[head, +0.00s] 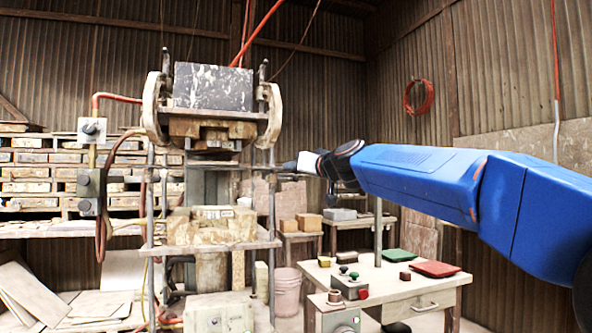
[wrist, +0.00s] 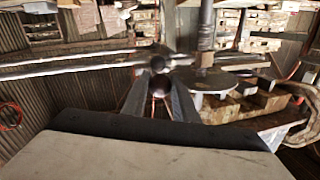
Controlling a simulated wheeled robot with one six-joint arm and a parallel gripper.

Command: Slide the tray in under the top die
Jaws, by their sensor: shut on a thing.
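The top die (head: 212,130) hangs at the top of the press, below a speckled grey block. The lower die (head: 212,222) sits on the press table beneath it, with a wide gap between. Thin level bars (head: 235,167) cross that gap; they look like the tray's frame or rails, but the tray itself is not clear. My gripper (head: 290,165) is at the right of the press at the bars' height. In the wrist view my gripper (wrist: 158,80) has its fingers closed together at a dark ball knob (wrist: 160,88), with bars behind it.
Press posts (head: 271,215) stand just left of my gripper. A work table (head: 395,290) with a control box (head: 349,285) and coloured pads stands in front right. Stacked boards (head: 60,170) line the back left. A pink bucket (head: 286,290) stands on the floor.

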